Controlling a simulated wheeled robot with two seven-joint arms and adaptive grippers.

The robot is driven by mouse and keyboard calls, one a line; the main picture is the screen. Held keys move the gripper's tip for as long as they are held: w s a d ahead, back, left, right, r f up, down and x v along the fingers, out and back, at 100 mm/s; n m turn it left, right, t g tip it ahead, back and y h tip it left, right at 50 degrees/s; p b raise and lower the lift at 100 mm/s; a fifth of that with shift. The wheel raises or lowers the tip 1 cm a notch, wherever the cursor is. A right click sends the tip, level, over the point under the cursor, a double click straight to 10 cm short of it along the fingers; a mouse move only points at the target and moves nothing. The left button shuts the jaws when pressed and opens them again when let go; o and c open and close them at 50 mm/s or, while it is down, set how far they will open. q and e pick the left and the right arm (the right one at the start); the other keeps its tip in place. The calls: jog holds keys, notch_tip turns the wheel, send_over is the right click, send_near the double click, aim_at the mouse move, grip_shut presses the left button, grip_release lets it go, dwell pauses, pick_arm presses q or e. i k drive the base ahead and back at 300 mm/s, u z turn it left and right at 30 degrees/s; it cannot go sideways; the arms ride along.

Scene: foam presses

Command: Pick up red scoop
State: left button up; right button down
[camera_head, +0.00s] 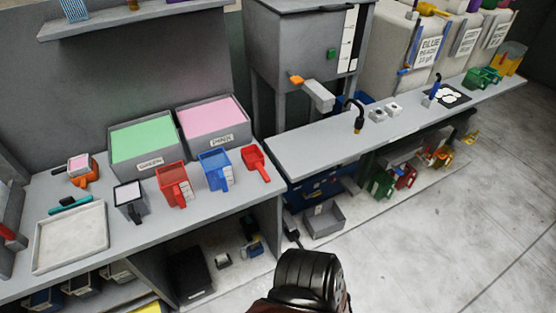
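A small red scoop (257,161) lies on the grey bench (145,237) near its right end, with its handle pointing toward the front edge. It stands to the right of a blue jug (215,171) and a red jug (174,186), apart from both. Nothing covers it. A black rounded part of my own body shows at the bottom centre, in front of the bench. Neither of my grippers shows in the head view.
Behind the jugs stand a green-filled bin (143,167) and a pink-filled bin (247,138). A dark grey jug (130,201) and a shallow tray (71,238) are to the left. A second counter (320,138) stands at right. The floor (430,235) at lower right is clear.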

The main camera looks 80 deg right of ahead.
aim_at(254, 159)
jog(key=u, duration=0.35)
jog(key=k, duration=0.4)
jog(key=u, duration=0.05)
jog(key=i, duration=0.4)
jog(key=z, duration=0.5)
jog(key=k, duration=0.35)
jog(key=u, duration=0.45)
